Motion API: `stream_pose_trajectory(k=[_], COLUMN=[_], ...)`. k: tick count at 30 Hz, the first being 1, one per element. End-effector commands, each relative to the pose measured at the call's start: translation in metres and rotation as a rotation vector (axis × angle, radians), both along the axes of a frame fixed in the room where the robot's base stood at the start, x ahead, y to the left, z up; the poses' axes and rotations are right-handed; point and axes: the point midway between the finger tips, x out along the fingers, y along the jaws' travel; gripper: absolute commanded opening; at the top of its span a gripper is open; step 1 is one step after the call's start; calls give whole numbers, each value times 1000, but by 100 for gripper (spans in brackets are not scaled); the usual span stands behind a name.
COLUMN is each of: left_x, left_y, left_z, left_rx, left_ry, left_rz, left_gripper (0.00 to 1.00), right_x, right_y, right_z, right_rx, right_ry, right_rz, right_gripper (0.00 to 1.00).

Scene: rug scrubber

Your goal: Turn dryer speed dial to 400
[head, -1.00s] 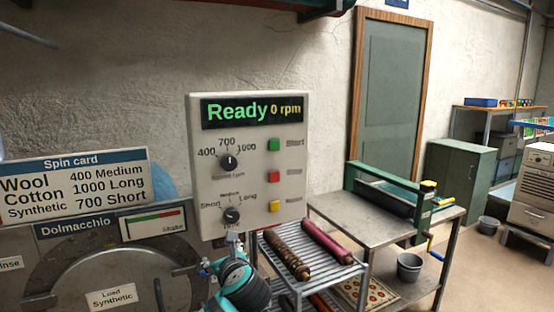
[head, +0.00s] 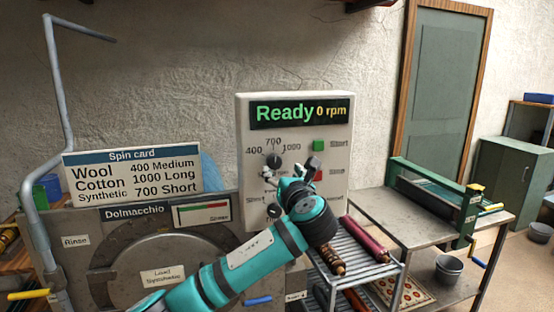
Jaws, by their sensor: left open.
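The control box (head: 244,142) stands upright behind the machine, its display (head: 298,111) reading "Ready 0 rpm". The speed dial (head: 273,160) is a dark round knob with marks 400 at left, 700 on top and 1000 at right. Its pointer looks to be near the 700 mark. My left gripper (head: 286,179) is open in front of the box, just below and right of the speed dial. I cannot tell whether it touches the panel. My left arm covers part of the lower dial area and the lower buttons. My right gripper is not in view.
The spin card (head: 130,174) stands on the Dolmacchio machine (head: 90,222) and lists Wool 400, Cotton 1000 and Synthetic 700. The green start button (head: 318,145) is right of the dial. A rack with rolled rugs (head: 364,236) and a metal table (head: 370,202) stand at the right.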

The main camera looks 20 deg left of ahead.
Motion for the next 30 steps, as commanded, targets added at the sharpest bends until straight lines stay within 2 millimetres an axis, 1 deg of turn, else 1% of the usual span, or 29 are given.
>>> stream_pose_trajectory(k=[1,3,9,15,23,30], left_x=[9,22,47,56,57,57], left_y=[7,14,27,33,33,33], left_z=[3,3,2,0,0,0], left_rx=[1,2,0,-1,-1,-1], left_ry=[3,1,0,-1,0,-1], left_rz=[5,4,1,0,-1,0], left_gripper=[62,62,62,62,62,30], right_x=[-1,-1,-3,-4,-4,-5], right_y=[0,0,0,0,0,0], right_z=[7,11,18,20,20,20], right_rx=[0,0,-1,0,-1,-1], right_ry=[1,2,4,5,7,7], right_rz=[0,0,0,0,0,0], right_gripper=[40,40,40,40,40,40])
